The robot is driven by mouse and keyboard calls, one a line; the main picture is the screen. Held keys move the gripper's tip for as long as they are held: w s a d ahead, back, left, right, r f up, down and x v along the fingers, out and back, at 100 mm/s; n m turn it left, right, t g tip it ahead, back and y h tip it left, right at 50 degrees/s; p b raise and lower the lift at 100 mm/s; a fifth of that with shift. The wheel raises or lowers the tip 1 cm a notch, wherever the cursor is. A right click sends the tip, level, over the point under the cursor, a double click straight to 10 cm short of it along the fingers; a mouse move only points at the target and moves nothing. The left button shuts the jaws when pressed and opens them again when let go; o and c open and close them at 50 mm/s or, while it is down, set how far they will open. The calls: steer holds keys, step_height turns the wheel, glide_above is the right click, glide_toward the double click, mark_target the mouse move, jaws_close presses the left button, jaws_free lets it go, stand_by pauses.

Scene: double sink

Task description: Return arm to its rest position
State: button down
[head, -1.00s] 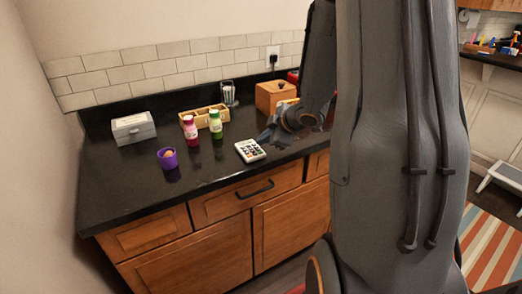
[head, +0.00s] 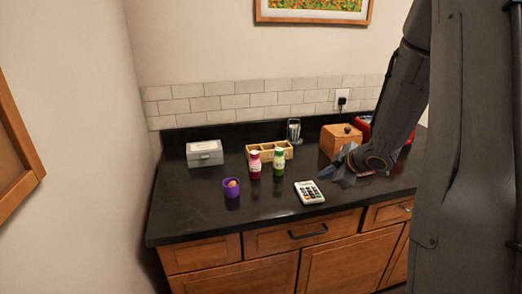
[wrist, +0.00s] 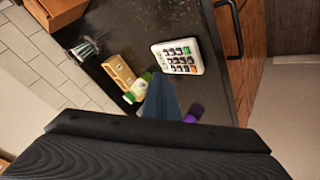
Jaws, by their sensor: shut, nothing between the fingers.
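My gripper (head: 345,168) is over the right part of the black counter, in front of the wooden box and to the right of the calculator. Its fingers are shut and hold nothing. In the wrist view, a blue-grey finger (wrist: 160,100) points toward the counter, with the dark gripper body across the bottom. My grey arm fills the right of the head view and hides the counter's right end.
The counter (head: 200,222) holds a calculator (head: 309,192), purple cup (head: 232,188), pink bottle (head: 254,165), green bottle (head: 279,162), wooden tray (head: 262,147), grey box (head: 205,153) and wooden box (head: 336,142). A red object (head: 363,128) is partly hidden behind my arm. The front left counter is clear.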

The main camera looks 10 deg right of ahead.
steer(key=s+a+f+m+g+h+b, duration=0.1)
steer(key=s+a+f+m+g+b, duration=0.1)
steer(key=s+a+m, duration=0.3)
steer(key=s+a+f+m+g+h+b, duration=0.1)
steer(key=s+a+m+g+b, duration=0.2)
steer(key=s+a, duration=0.9)
steer(key=s+m+g, duration=0.2)
steer(key=s+m, duration=0.1)
steer(key=s, duration=0.1)
steer(key=shift+s+a+f+m+g, duration=0.25)
steer(key=shift+a+f+m+g, duration=0.05)
steer(key=shift+f, duration=0.05)
